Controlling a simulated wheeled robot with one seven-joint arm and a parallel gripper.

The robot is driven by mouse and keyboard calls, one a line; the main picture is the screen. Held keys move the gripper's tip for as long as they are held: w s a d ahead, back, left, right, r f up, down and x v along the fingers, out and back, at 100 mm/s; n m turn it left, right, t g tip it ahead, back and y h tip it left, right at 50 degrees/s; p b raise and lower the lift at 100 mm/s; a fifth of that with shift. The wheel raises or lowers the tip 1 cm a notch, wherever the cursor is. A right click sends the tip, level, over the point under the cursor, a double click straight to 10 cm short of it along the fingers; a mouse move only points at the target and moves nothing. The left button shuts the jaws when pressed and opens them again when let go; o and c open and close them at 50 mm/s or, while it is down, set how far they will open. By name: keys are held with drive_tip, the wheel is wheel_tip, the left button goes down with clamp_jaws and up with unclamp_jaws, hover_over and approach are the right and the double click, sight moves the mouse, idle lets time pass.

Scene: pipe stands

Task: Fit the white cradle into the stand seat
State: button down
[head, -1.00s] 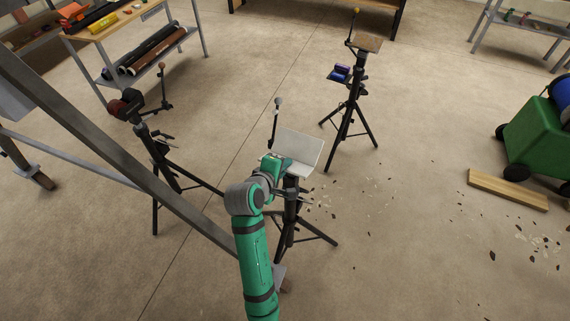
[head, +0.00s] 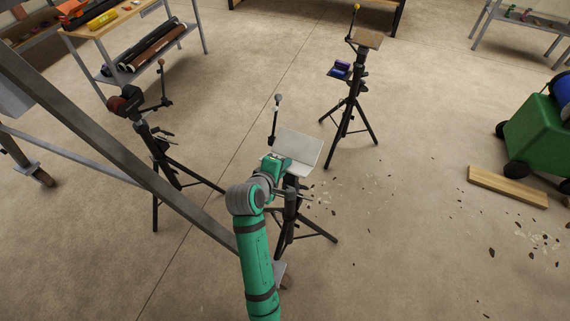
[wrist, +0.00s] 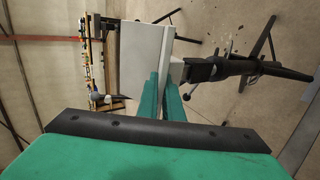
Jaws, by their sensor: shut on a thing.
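The white cradle (head: 298,147) is an L-shaped piece with a broad tilted plate, at the top of the middle black tripod stand (head: 289,213). My gripper (head: 283,166) is at its near lower side, shut on it. In the wrist view the cradle's pale plate (wrist: 143,48) rises beyond the green fingers of my gripper (wrist: 161,88). The dark stand head (wrist: 205,69) lies just right of the fingers, beside a pale block. The seat itself is hidden, so I cannot tell whether the cradle is seated or just above it.
A thin post with a grey ball (head: 277,99) rises left of the cradle. Another stand (head: 150,130) with a dark red clamp is at left, and a third stand (head: 350,105) with a brown plate is behind. A grey beam (head: 110,150) crosses the left.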

drive_tip(key=shift+f, duration=1.5)
drive_tip(key=c, duration=1.8)
unclamp_jaws()
drive_tip(key=shift+c, duration=0.2)
drive_tip(key=shift+f, duration=0.1)
drive_tip(key=v, duration=0.5)
drive_tip(key=shift+s, duration=0.1)
